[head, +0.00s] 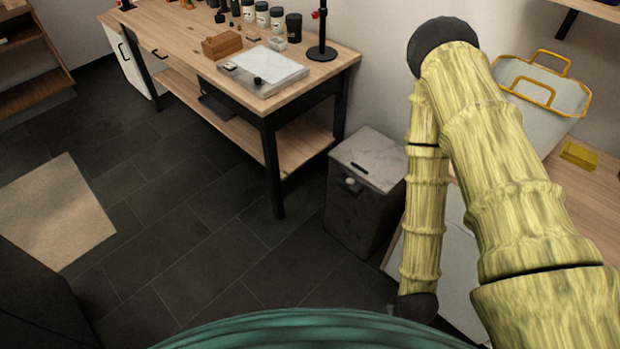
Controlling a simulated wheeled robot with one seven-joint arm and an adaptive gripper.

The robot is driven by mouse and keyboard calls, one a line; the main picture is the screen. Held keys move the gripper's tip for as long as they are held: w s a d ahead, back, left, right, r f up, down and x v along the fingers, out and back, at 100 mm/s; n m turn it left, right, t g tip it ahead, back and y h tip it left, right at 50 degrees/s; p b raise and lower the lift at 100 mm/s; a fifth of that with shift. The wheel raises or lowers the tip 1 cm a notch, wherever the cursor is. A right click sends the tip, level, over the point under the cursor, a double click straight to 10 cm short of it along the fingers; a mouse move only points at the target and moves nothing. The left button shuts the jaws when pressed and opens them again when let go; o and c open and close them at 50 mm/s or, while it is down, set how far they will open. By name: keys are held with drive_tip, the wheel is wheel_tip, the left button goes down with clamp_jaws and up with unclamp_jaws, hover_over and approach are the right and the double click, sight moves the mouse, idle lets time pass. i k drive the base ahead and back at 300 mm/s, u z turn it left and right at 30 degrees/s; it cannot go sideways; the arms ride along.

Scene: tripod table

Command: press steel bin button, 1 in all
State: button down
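The bin (345,218) stands on the floor at the right end of the wooden workbench. It has a dark grey body and a pale, marbled lid (372,158) that looks shut. A small light rounded piece, which looks like the button (350,185), sits high on its front face. My arm crosses the right side of the view and its lower section hangs just right of the bin, covering part of its right edge. My gripper is not visible; the arm's lower end runs down to a dark joint behind my teal body.
The wooden workbench (190,50) holds jars, a wooden box (222,45) and a white tray-like device (263,72). A white basket with yellow handles (545,90) and a yellow block (579,155) are at right. The dark tiled floor before the bin is clear; a beige mat (55,212) lies left.

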sight(350, 181)
drive_tip(key=u, duration=1.65)
drive_tip(key=i, duration=2.45)
drive_tip(key=z, duration=3.25)
